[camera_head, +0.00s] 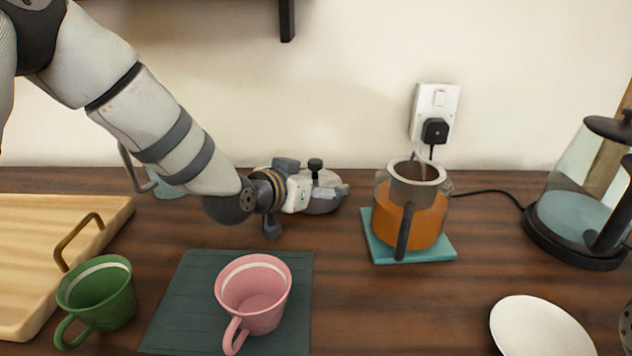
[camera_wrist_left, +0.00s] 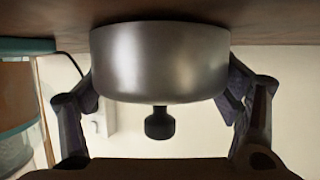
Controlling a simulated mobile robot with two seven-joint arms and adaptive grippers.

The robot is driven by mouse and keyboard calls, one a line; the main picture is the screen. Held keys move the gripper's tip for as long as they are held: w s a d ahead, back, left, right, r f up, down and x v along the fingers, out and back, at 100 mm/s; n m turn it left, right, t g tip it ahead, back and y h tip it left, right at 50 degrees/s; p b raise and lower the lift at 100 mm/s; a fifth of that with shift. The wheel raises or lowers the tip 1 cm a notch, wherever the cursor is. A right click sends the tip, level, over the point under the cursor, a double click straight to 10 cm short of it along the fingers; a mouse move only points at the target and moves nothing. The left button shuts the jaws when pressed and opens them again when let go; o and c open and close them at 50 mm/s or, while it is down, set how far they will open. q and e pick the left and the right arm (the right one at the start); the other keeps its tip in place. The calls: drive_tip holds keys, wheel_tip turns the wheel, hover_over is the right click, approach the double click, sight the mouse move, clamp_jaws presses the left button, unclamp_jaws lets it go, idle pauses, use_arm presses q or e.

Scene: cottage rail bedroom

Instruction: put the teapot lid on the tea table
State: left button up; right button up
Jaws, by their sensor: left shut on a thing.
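The teapot lid is a metal disc with a deep rim and a black knob (camera_head: 316,164). My left gripper (camera_head: 318,193) is shut on it, low over the back of the wooden table (camera_head: 350,290). In the left wrist view the lid (camera_wrist_left: 160,60) sits between both fingers, its knob on the side away from the tabletop. I cannot tell whether its rim touches the wood. The glass teapot (camera_head: 408,215) with orange tea stands open-topped on a teal coaster (camera_head: 440,250), to the right of the gripper. My right gripper is not in view.
A pink cup (camera_head: 254,295) stands on a dark mat (camera_head: 175,310); a green cup (camera_head: 98,295) and a wooden board (camera_head: 25,235) are at left. A glass kettle (camera_head: 580,195) and white plate (camera_head: 535,325) are at right. Wood is clear between mat and plate.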

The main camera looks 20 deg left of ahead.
use_arm(q)
drive_tip(key=shift+f, duration=0.1)
drive_tip(key=o, duration=1.1)
drive_tip(key=shift+s+r, duration=0.1)
drive_tip(key=shift+r, duration=0.15)
drive_tip(key=p+v, duration=0.1)
drive_tip(key=v, duration=0.4)
drive_tip(key=p+v, duration=0.1)
drive_tip(key=v, duration=0.5)
drive_tip(key=shift+r, duration=0.25)
drive_tip(key=shift+s+a+p, duration=0.1)
drive_tip(key=shift+s+p, duration=0.2)
drive_tip(key=shift+s, duration=0.05)
drive_tip(key=shift+f, duration=0.15)
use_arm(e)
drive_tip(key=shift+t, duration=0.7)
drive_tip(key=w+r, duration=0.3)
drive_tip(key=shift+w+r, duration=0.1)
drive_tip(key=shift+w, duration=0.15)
